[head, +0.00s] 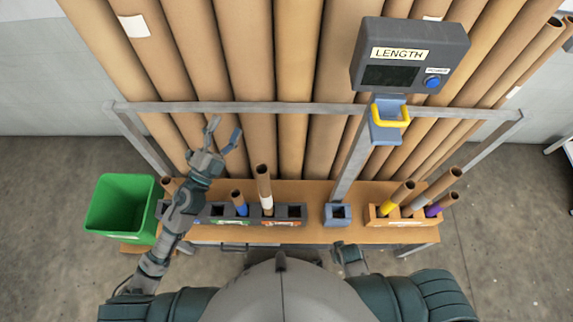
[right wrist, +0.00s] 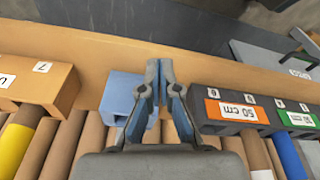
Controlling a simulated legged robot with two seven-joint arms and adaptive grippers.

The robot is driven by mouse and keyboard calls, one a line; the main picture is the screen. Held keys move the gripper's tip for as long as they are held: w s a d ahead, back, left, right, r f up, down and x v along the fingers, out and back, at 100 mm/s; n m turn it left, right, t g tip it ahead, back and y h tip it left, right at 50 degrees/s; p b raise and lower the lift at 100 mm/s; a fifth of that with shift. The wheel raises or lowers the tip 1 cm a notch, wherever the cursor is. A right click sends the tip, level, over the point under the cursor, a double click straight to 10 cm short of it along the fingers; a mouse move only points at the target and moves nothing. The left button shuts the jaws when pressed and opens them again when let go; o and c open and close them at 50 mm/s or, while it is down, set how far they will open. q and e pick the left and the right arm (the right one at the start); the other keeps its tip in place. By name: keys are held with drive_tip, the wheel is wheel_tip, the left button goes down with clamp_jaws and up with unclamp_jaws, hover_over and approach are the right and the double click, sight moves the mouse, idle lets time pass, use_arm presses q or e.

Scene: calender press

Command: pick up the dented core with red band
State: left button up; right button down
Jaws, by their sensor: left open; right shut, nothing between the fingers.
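I see no red band on any core in these views. In the dark rack (head: 290,213) stand a core with a blue band (head: 240,208) and a taller core with a white band (head: 264,187). Another core (head: 168,185) at the far left is partly hidden by my left arm, and its band does not show. The orange rack (head: 408,221) holds a yellow-banded core (head: 396,196), a plain-looking core (head: 433,190) and a purple-banded core (head: 440,205). My left gripper (head: 224,132) is open and empty above the left end. My right gripper (right wrist: 160,70) is shut and empty, near the blue holder.
A blue single-slot holder (head: 338,215) stands between the racks and also shows in the right wrist view (right wrist: 122,88). A green bin (head: 120,207) is at left. The length gauge (head: 410,55) hangs over the bench (head: 310,236). A grey rail (head: 285,108) and tall tubes (head: 255,60) stand behind.

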use_arm(q)
drive_tip(key=s+d+m+g+h, duration=0.1)
drive_tip(key=d+m+g+h, duration=0.5)
drive_tip(key=m, duration=0.3)
drive_tip(key=m+g+y, duration=0.8)
drive_tip(key=g+y, duration=0.5)
drive_tip(key=y, duration=0.5)
approach(168, 181)
drive_tip(key=f, duration=0.9)
drive_tip(key=shift+s+d, duration=0.1)
drive_tip(key=shift+d, duration=0.2)
drive_tip(key=shift+a+f, duration=0.2)
drive_tip(key=shift+f, duration=0.1)
drive_tip(key=f, duration=0.2)
drive_tip(key=a+f, duration=0.1)
drive_tip(key=f, duration=0.1)
drive_tip(key=shift+f, duration=0.25)
drive_tip(key=shift+d+f, duration=0.2)
drive_tip(key=shift+f, duration=0.3)
drive_tip(key=shift+d, duration=0.1)
use_arm(e)
drive_tip(key=s+d+f, duration=0.1)
drive_tip(key=s+f, duration=0.6)
drive_tip(key=f, duration=0.2)
drive_tip(key=s+d+f+g, duration=0.1)
drive_tip(key=s+f, duration=0.6)
drive_tip(key=f, duration=0.3)
drive_tip(key=shift+d, duration=0.3)
